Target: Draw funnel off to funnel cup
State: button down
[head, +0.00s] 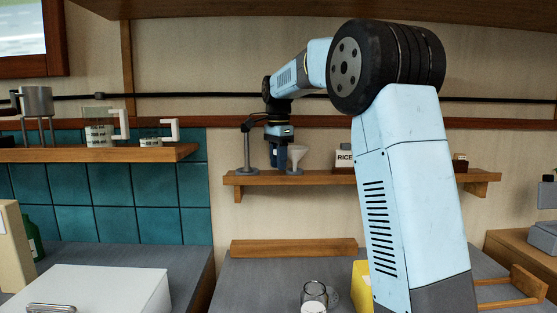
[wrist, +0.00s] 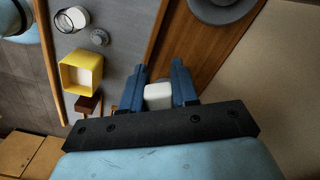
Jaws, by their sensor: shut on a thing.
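The white funnel (head: 295,157) is upright just above or on the wooden wall shelf, wide end up; I cannot tell whether it touches. My gripper (head: 280,160) is beside it on its left. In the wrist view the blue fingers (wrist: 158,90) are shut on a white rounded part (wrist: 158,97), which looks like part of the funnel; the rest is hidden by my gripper. A grey stand (head: 247,152) with a short dark arm is left of my gripper. I cannot tell for sure which vessel is the funnel cup. An open glass jar (head: 314,297) is on the counter below.
The wooden shelf (head: 330,182) also carries a RICE box (head: 345,159). A yellow container (wrist: 80,75) and a small grey disc (wrist: 99,37) are near the jar. A wooden ledge (head: 293,248) runs along the counter's back. Measuring cups (head: 98,133) stand on the left shelf.

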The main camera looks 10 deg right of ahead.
jog(key=shift+f, duration=0.55)
jog(key=c, duration=0.8)
grip_release()
jog(key=shift+r, duration=0.1)
notch_tip(320, 180, up, 18)
jog(key=shift+f, duration=0.25)
dwell(0.4)
jog(key=s, duration=0.9)
jog(key=s+d, duration=0.1)
jog(key=s, duration=0.4)
